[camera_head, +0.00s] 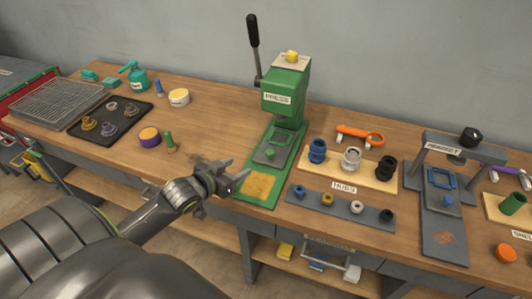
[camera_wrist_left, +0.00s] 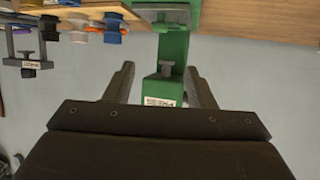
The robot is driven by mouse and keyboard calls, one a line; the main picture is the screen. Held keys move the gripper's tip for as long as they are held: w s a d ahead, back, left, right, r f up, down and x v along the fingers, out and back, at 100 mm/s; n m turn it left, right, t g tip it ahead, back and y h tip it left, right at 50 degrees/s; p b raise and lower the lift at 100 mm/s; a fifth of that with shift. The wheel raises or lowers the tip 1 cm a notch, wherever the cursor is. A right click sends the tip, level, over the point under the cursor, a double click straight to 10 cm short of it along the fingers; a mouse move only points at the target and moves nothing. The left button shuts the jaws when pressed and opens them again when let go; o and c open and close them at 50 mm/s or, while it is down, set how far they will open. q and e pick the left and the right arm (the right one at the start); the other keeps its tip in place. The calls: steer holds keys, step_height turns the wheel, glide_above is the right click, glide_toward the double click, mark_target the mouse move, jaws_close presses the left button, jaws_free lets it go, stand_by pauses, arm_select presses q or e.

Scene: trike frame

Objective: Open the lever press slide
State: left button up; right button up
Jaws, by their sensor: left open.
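The green lever press (camera_head: 287,92) stands upright near the middle of the table, its black-handled lever (camera_head: 253,35) pointing up. A grey slide plate (camera_head: 268,158) with a green square frame and small green knob lies on the press base, below the head. My left gripper (camera_head: 232,177) is just left of the front of the base, open and empty, apart from the slide as far as I can tell. In the left wrist view, the press (camera_wrist_left: 172,85) appears upside down between my two spread fingers (camera_wrist_left: 162,88). My right gripper is not in view.
A hub board (camera_head: 345,172) and a grey strip with small rings (camera_head: 340,205) stand right of the press. A headset fixture (camera_head: 440,215) is farther right.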

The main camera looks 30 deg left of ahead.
mark_target(269, 152)
arm_select(q)
steer(key=x, duration=1.6)
steer(key=shift+w+f, duration=0.15)
steer(key=shift+w, duration=0.05)
jaws_close()
